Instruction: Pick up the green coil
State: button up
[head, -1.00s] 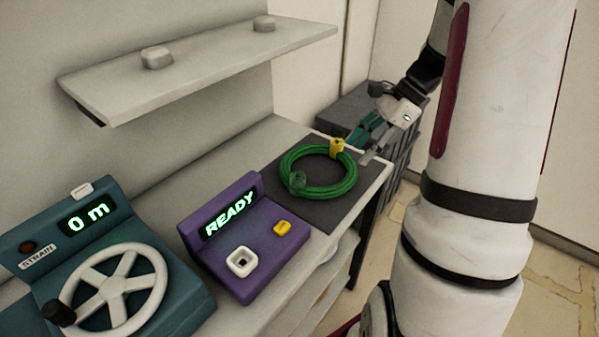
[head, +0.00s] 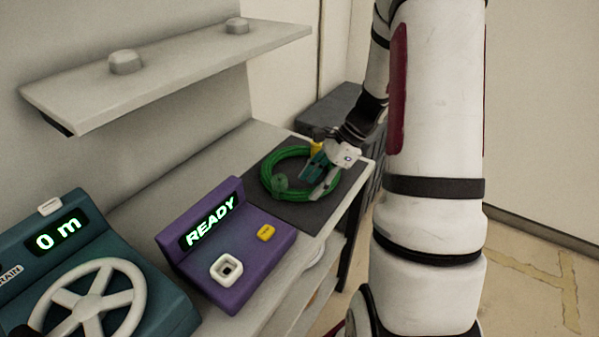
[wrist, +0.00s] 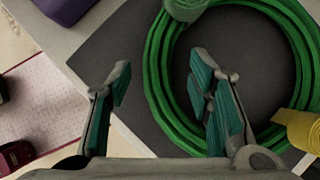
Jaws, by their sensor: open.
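The green coil (head: 268,177) lies flat on a dark mat (head: 318,213) at the far end of the bench. It carries a yellow tag (head: 317,147) and a green end piece (head: 280,184). My gripper (head: 313,178) is over the right part of the coil and hides some of it. In the wrist view my gripper (wrist: 165,88) is open, with one finger over the mat outside the coil and the other over the ring's inside. The left strand of the coil (wrist: 158,75) runs between the fingers, with nothing gripped. Whether the fingers touch the coil cannot be told.
A purple box (head: 225,245) reading READY and a teal box with a wheel (head: 95,300) stand nearer on the bench. A shelf (head: 180,65) hangs above the bench at the left. Dark crates (head: 345,110) stand beyond the bench's end.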

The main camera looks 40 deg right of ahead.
jog(key=shift+x, duration=0.85)
jog(key=shift+c, duration=0.2)
grip_shut()
jog(key=shift+r, duration=0.1)
